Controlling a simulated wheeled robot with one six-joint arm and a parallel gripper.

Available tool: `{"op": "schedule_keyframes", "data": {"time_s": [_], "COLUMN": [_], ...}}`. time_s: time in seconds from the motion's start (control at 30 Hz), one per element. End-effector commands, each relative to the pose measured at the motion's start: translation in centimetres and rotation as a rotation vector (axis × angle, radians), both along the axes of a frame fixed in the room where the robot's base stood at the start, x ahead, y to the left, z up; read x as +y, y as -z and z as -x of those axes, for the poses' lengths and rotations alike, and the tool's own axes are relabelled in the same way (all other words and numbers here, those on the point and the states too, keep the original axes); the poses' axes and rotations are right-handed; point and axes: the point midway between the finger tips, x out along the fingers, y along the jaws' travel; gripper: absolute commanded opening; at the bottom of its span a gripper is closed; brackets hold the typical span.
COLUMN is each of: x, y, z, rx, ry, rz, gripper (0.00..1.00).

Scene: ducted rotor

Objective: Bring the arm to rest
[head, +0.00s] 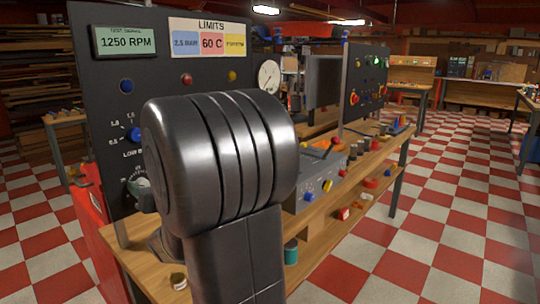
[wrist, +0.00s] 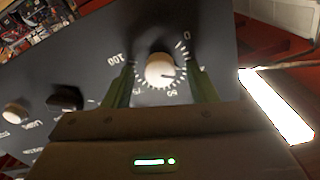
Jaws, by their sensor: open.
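My gripper (wrist: 160,68) is open in the wrist view, with one green finger on each side of a pale round knob (wrist: 159,73). The knob sits in a printed dial on a dark panel (wrist: 95,58); the scale shows 0, 50 and 100. I cannot tell whether the fingers touch the knob. In the head view my large dark arm link (head: 215,150) fills the middle and hides most of the gripper. The dark panel (head: 140,75) stands behind it, with a 1250 RPM display (head: 125,40) and a LIMITS card (head: 211,38).
A wooden bench (head: 372,160) runs to the right, bearing a grey control box (head: 316,187) and a second dark panel (head: 364,85). Small items lie on its lower shelf (head: 318,240). The checkered floor (head: 440,200) on the right is clear.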

Motion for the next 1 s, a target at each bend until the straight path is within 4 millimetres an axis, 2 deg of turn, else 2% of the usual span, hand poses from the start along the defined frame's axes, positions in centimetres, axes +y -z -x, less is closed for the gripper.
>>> {"op": "schedule_keyframes", "data": {"time_s": [0.67, 1.0], "x": [-0.1, -3.9], "y": [0.1, -0.1], "z": [0.0, 3.3], "rx": [-0.455, -0.467], "ry": [0.001, 0.002], "rz": [0.389, 0.398], "gripper": [0.52, 0.52]}}
